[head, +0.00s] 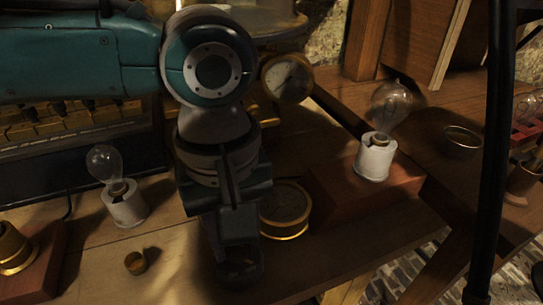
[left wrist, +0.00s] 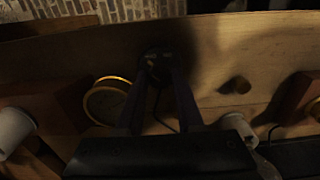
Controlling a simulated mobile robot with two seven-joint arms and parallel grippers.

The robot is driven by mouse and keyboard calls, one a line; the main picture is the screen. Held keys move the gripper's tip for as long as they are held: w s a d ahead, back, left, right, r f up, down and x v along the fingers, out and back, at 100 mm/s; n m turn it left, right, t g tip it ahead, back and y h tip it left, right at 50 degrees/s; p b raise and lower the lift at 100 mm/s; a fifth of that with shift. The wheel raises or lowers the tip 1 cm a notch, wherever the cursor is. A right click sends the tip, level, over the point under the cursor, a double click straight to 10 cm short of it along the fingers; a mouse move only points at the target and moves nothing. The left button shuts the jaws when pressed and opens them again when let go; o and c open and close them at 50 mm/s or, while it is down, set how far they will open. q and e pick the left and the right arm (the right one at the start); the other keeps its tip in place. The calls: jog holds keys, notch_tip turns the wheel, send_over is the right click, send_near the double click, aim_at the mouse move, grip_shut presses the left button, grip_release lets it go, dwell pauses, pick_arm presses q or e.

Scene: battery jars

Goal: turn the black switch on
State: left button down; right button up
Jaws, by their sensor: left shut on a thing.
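My left gripper (head: 238,250) points down at the front part of the wooden table. It is shut on a small dark thing, which I take to be the black switch (head: 243,272). The switch is mostly hidden under the fingers and is very dark. In the left wrist view the fingertips (left wrist: 158,72) meet at the dark switch (left wrist: 153,54) near the table's edge. I cannot make out the position of its lever. The left bulb (head: 104,165) and the right bulb (head: 390,105), each in a white socket, look unlit. My right gripper is not in view.
A round brass-rimmed gauge (head: 285,208) lies just right of the gripper. A reddish wooden block (head: 335,205) carries the right bulb. A small brass knob (head: 135,262) stands to the left. A dark upright pole (head: 493,150) crosses the right side.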

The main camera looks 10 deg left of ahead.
pick_arm(q)
jog(key=shift+r+p, duration=0.2)
jog(key=shift+p, duration=0.45)
jog(key=m+p, duration=0.3)
jog(key=p, duration=0.3)
jog(key=shift+s+r+p, duration=0.1)
jog(key=shift+r+p, duration=0.05)
jog(key=shift+p, duration=0.2)
jog(key=shift+m, duration=0.6)
jog(key=shift+f+m+p, duration=0.25)
jog(key=shift+m+p, duration=0.15)
jog(key=shift+m, duration=0.5)
jog(key=m, duration=0.4)
jog(key=shift+m+p, duration=0.3)
jog(key=shift+p, duration=0.1)
jog(key=m, duration=0.3)
jog(key=shift+m, duration=2.1)
jog(key=shift+p, duration=0.3)
